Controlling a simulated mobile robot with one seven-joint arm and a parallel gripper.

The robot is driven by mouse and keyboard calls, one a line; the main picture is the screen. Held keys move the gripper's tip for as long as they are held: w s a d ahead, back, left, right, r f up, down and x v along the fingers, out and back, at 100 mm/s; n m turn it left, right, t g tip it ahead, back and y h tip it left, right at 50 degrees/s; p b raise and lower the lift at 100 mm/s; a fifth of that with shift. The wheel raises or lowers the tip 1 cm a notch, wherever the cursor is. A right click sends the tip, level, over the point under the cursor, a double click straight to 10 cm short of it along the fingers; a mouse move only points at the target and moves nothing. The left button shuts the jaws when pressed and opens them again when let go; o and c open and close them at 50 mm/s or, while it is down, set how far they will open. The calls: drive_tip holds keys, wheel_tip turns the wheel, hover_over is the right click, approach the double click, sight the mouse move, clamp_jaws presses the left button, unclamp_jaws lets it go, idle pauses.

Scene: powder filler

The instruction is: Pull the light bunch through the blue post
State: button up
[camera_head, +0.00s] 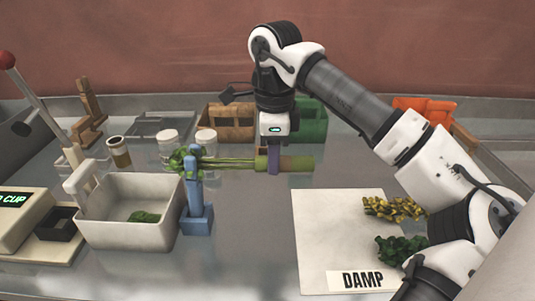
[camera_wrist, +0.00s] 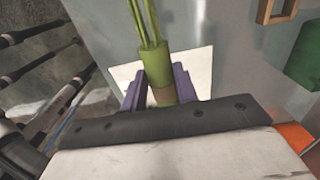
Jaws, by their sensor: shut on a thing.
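My gripper (camera_head: 273,160) is shut on the thick green and brown stem end of the light bunch (camera_head: 235,162), which it holds level above the counter. Thin green stems run left from the grip to a leafy head at the top of the blue post (camera_head: 196,212). The leaves are around the post top, mostly on its left side; the exact fit in the post is hidden by them. In the wrist view, the purple fingers of my gripper (camera_wrist: 158,88) are on both sides of the stem end of the bunch (camera_wrist: 159,64).
A white bin (camera_head: 128,228) with green bits inside stands left of the post. A white board marked DAMP (camera_head: 325,235) lies at the right, with a yellowish bunch (camera_head: 393,208) and a dark green bunch (camera_head: 400,249). White-lidded jars (camera_head: 206,140) and crates (camera_head: 230,122) stand behind.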

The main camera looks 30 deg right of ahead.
sight(296, 157)
drive_tip(key=shift+s+d, duration=0.5)
drive_tip(key=shift+d, duration=0.25)
drive_tip(key=shift+s+d, duration=0.4)
drive_tip(key=shift+d, duration=0.2)
drive_tip(key=shift+s+d, duration=0.35)
drive_tip(key=shift+d, duration=0.2)
drive_tip(key=shift+r, duration=0.15)
drive_tip(key=r+p, duration=0.1)
drive_tip(key=r, duration=0.1)
drive_tip(key=d+r+p, duration=0.1)
drive_tip(key=r+p, duration=0.1)
drive_tip(key=s+r+p, duration=0.1)
drive_tip(key=r+p, duration=0.1)
drive_tip(key=r, duration=0.1)
drive_tip(key=shift+d, duration=0.25)
drive_tip(key=shift+f, duration=0.1)
